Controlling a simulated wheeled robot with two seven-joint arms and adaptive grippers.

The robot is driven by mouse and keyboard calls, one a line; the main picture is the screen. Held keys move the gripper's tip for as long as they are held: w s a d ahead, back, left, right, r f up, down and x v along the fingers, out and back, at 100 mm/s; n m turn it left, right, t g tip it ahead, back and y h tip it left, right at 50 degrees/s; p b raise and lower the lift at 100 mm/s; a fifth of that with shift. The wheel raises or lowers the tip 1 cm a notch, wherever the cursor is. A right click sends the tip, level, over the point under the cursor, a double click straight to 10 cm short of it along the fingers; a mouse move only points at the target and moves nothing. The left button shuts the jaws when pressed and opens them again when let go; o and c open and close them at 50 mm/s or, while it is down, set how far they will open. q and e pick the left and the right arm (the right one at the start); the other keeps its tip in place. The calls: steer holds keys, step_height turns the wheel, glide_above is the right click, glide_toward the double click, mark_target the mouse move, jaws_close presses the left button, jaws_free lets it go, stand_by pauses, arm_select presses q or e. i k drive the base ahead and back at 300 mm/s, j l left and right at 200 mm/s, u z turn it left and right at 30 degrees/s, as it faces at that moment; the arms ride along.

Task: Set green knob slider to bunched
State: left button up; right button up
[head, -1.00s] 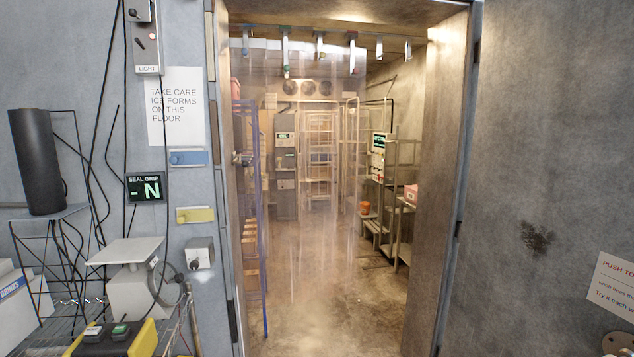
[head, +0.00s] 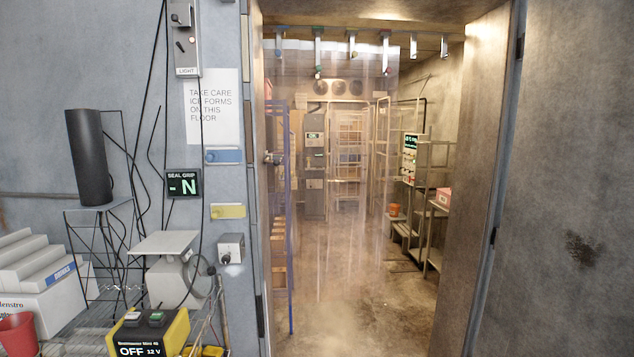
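A row of hanging sliders runs along the top of the doorway in the head view. Clear curtain strips (head: 335,180) hang below the rail and show the room behind. Neither of my grippers is in view.
A yellow battery box (head: 178,330) reading OFF 12 V and a scale (head: 168,244) stand at the lower left. A blue upright frame (head: 290,220) stands at the doorway's left. Shelving (head: 434,160) stands inside on the right. The floor (head: 350,270) between looks clear.

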mark_target(319, 33)
steer(key=i, duration=0.9)
steer(key=i+l+u, duration=0.1)
steer(key=i, duration=0.85)
